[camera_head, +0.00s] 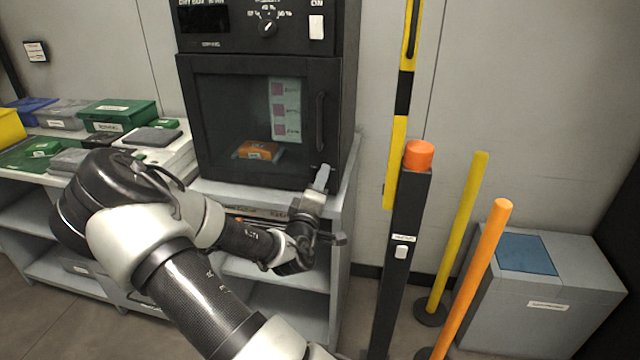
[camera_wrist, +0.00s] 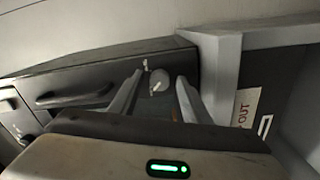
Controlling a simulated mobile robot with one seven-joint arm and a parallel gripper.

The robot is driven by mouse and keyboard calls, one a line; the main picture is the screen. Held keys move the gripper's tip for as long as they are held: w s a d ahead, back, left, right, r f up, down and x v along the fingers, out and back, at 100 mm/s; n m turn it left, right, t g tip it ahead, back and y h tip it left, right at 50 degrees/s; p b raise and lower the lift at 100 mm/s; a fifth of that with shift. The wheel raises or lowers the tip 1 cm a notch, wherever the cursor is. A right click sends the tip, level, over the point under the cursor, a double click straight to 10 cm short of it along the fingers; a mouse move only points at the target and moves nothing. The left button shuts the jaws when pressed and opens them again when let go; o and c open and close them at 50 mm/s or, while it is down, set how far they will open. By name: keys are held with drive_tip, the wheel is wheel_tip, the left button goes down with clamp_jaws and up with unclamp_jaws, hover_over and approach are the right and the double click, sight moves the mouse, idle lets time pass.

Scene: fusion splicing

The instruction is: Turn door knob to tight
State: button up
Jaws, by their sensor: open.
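The black oven (camera_head: 262,110) stands with its windowed door (camera_head: 215,120) closed. The grey door knob (camera_wrist: 158,80) shows in the wrist view, between and just beyond my fingertips. In the camera_head view my gripper covers most or all of it at the door's lower right. My gripper (camera_head: 322,178) points up at that corner, below the dark door handle (camera_head: 320,120). In the wrist view my gripper (camera_wrist: 156,90) is open, with one finger on each side of the knob. I cannot tell whether either finger touches it.
An orange item (camera_head: 258,150) sits inside the oven. Green, blue and grey boxes (camera_head: 118,112) fill the bench at left. A dark post with an orange top (camera_head: 418,155) stands right of the oven, with yellow and orange poles (camera_head: 480,270) and a grey bin (camera_head: 545,285) beyond.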

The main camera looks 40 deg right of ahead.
drive_tip(key=shift+a, duration=0.1)
drive_tip(key=p+v, duration=0.6)
drive_tip(key=v, duration=1.1)
drive_tip(key=shift+s, duration=0.15)
